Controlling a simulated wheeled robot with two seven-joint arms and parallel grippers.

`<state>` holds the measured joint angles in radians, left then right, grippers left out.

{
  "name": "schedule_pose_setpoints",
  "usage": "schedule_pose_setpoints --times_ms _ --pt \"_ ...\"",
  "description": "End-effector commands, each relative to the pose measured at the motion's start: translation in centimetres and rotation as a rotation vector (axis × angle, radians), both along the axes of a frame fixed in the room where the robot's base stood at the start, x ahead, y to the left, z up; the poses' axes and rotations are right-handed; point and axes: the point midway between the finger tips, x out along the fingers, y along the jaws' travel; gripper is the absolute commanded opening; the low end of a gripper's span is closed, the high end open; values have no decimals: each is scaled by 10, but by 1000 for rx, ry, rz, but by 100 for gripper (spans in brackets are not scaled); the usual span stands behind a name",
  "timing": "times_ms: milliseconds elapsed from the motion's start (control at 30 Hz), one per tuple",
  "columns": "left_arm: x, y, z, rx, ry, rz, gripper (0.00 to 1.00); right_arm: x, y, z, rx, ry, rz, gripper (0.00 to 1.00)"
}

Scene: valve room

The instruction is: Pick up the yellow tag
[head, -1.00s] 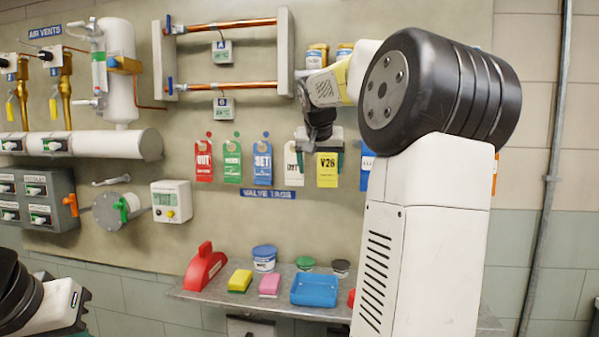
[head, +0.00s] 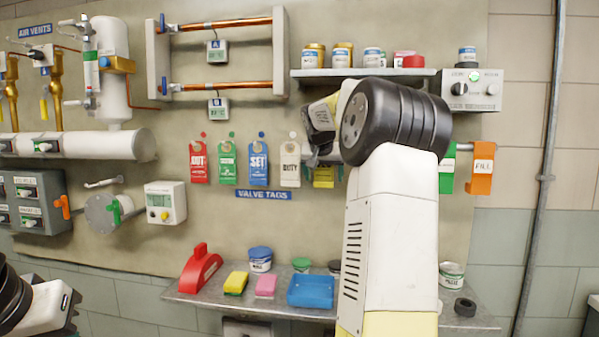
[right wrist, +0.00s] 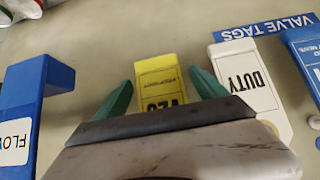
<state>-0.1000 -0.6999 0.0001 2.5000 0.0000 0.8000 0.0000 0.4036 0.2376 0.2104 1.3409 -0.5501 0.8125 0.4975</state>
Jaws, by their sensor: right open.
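The yellow tag (head: 323,178) hangs on the wall board at the right of the row of valve tags. In the head view my right wrist and gripper (head: 322,157) cover most of it, and only its lower part shows. In the right wrist view the yellow tag (right wrist: 157,80) stands between the two teal fingertips of my right gripper (right wrist: 160,90). The fingers are open, one on each side, with a gap to the tag.
The white DUTY tag (head: 290,163) hangs close on the left of the yellow one. A shelf (head: 360,73) with jars is above, a bench (head: 205,298) below.

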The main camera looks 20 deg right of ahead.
Motion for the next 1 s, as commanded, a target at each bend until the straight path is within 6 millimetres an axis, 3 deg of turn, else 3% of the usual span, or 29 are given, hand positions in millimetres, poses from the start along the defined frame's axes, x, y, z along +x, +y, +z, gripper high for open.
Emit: schedule_pose_setpoints --times_ms 67,400,1000 --pt "0 0 0 0 0 0 0 0 0 0 0 0 0 82" --pt "0 0 0 0 0 0 0 0 0 0 0 0 0 18" --pt "0 0 0 0 0 0 0 -3 1 5 -1 1 0 18"
